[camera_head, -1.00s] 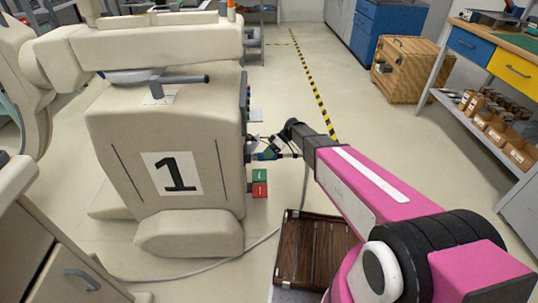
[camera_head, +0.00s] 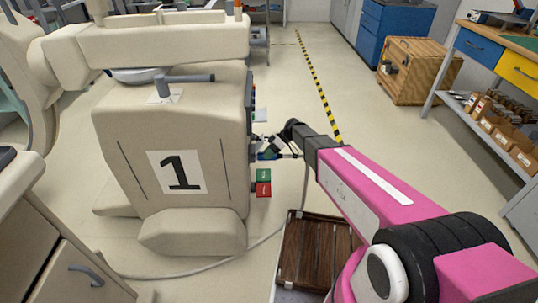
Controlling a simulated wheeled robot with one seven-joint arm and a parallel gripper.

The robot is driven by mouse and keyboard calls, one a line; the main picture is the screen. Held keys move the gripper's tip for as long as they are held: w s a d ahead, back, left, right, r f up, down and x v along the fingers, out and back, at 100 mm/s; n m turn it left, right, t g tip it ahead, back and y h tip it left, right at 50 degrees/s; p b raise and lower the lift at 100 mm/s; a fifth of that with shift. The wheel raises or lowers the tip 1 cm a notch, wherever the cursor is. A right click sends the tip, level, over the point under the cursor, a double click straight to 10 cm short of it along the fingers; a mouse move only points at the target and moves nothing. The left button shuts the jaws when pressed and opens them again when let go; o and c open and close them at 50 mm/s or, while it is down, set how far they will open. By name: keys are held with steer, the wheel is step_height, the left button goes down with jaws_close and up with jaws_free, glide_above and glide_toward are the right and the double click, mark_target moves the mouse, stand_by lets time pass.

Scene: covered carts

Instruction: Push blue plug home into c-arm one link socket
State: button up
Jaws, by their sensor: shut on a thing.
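The beige c-arm cart (camera_head: 125,160) marked with a black 1 stands at the left. Its side panel, which bears the sockets, faces right and shows only edge-on, so the link socket itself is hidden. My gripper (camera_head: 272,149) is at the end of my pink arm, against or very close to that panel. It is shut on the blue plug (camera_head: 268,154), a small blue piece showing at the panel's edge. How deep the plug sits in the socket cannot be told from this angle.
Green and red blocks (camera_head: 263,182) stick out from the cart's side just below my gripper. A grey cable (camera_head: 215,262) runs over the floor. A brown slatted crate (camera_head: 312,250) is below my arm. Open floor with a striped line (camera_head: 318,85) lies behind.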

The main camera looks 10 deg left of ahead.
steer(key=shift+s+a, duration=0.1)
steer(key=shift+a, duration=0.3)
steer(key=o, duration=1.2)
steer(key=v, duration=1)
steer(key=shift+d+r, duration=0.2)
steer(key=shift+r, duration=0.1)
